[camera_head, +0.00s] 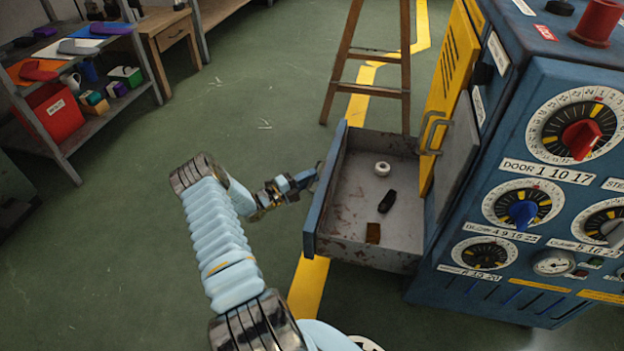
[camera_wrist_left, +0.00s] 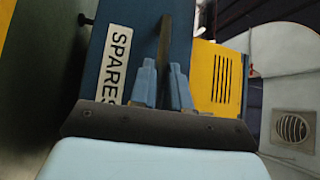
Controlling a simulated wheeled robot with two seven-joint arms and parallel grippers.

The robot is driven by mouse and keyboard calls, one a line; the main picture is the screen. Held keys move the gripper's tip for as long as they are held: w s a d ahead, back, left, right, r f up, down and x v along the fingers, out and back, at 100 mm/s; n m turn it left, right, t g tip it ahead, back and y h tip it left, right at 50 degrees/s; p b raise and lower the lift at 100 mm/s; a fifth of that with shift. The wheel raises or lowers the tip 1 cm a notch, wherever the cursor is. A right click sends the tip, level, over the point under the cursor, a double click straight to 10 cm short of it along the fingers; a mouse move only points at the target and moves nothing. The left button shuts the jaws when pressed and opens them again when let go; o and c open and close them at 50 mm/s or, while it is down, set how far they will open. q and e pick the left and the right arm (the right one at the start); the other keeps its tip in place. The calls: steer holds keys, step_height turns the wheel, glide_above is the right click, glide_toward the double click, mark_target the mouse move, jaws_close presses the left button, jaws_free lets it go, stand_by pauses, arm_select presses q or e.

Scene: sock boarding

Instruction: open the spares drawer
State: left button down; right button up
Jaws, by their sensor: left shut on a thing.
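The spares drawer (camera_head: 313,215) is blue outside and grey, worn inside. It stands pulled well out of the blue machine in the head view. Its front with the SPARES label (camera_wrist_left: 118,62) shows in the left wrist view. My left gripper (camera_head: 306,180) is at the outer face of the drawer front, shut on the dark drawer handle (camera_wrist_left: 164,42), with a blue finger on each side of it. Inside the drawer lie a white ring-shaped roll (camera_head: 382,168), a black item (camera_head: 387,202) and a small brown block (camera_head: 373,233). My right gripper is not in view.
The blue machine (camera_head: 480,290) with dials fills the right side. A yellow panel (camera_head: 452,75) and a grey door with a handle (camera_head: 458,150) stand beside the drawer. Shelves (camera_head: 140,80) stand far left; green floor between is clear.

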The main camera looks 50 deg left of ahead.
arm_select(q)
steer(key=shift+s+a, duration=0.15)
steer(key=shift+a, duration=0.1)
steer(key=c, duration=1.2)
jaws_free()
steer(key=shift+o, duration=0.2)
steer(key=p+v, duration=0.1)
steer(key=v, duration=1.2)
steer(key=shift+s, duration=0.35)
steer(key=shift+f, duration=0.1)
